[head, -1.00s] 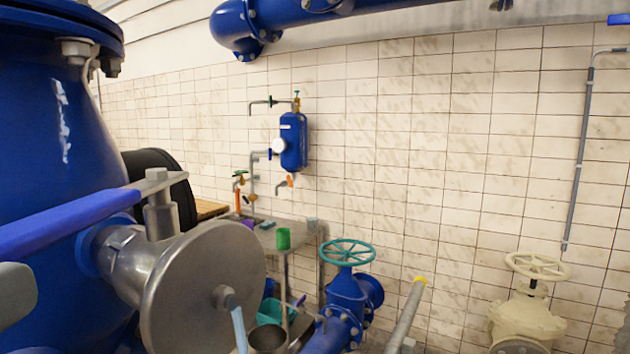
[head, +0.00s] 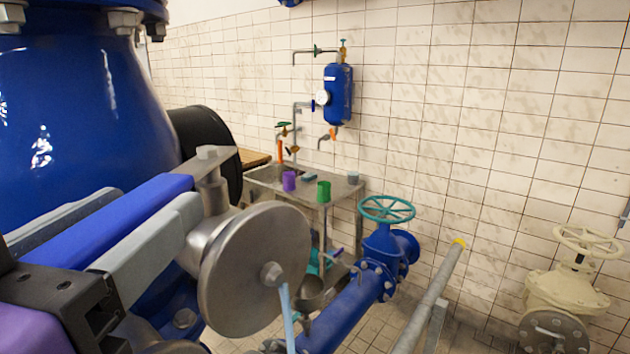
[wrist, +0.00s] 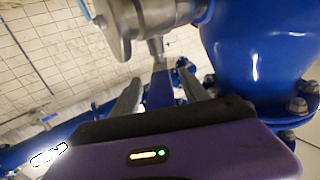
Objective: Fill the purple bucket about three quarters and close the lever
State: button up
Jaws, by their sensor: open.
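The blue lever (head: 120,230) sits on the grey metal valve (head: 208,180) beside the big blue vessel. Light-blue water (head: 288,315) runs down from the middle of the valve's round disc. Where it lands is below the frame. My gripper (head: 165,205) is open, one grey finger on each side of the lever. In the wrist view, the lever (wrist: 159,93) also lies between my two fingers (wrist: 162,84). I cannot tell whether they touch it. I see no purple bucket under the stream. A small purple container (head: 289,181) stands on the sink bench.
The blue vessel (head: 80,100) crowds the left side. A blue pipe with a teal handwheel (head: 386,209) and a yellow-tipped grey pipe (head: 430,295) stand right of the valve. A green cup (head: 323,191) stands on the bench (head: 350,185). A metal bucket (head: 309,295) is below.

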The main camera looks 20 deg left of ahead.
jog(key=shift+w, duration=0.1)
grip_shut()
dwell(1.4)
